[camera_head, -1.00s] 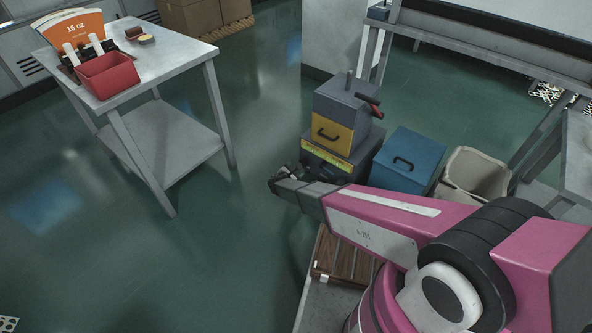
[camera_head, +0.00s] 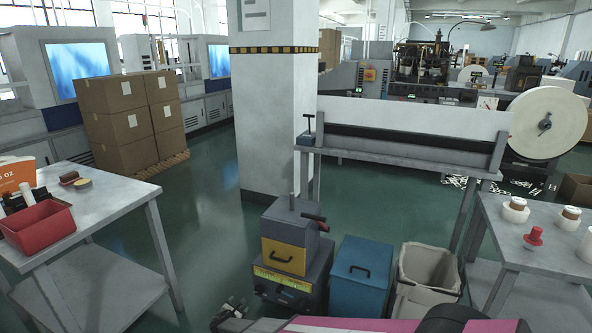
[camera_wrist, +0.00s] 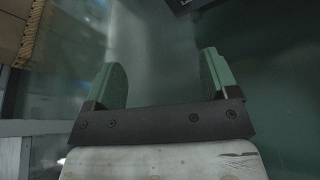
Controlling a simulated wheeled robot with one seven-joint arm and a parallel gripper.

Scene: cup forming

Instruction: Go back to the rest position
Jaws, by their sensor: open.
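My gripper (camera_wrist: 165,85) is open in the wrist view, with its two green-padded fingers wide apart and nothing between them. In the head view my gripper (camera_head: 232,308) is at the bottom edge, left of centre, small and partly cut off. It is in front of the grey and yellow box stack and apart from the left table. My pink arm runs along the bottom edge of the head view, and most of it is out of view.
A grey table (camera_head: 120,195) with a red bin (camera_head: 38,228) stands at the left. A yellow-drawer box (camera_head: 289,255), a blue bin (camera_head: 360,277) and a beige bin (camera_head: 428,275) stand in the middle. A pillar (camera_head: 272,130) is behind. Another table (camera_head: 490,220) is at the right. Green floor lies open between.

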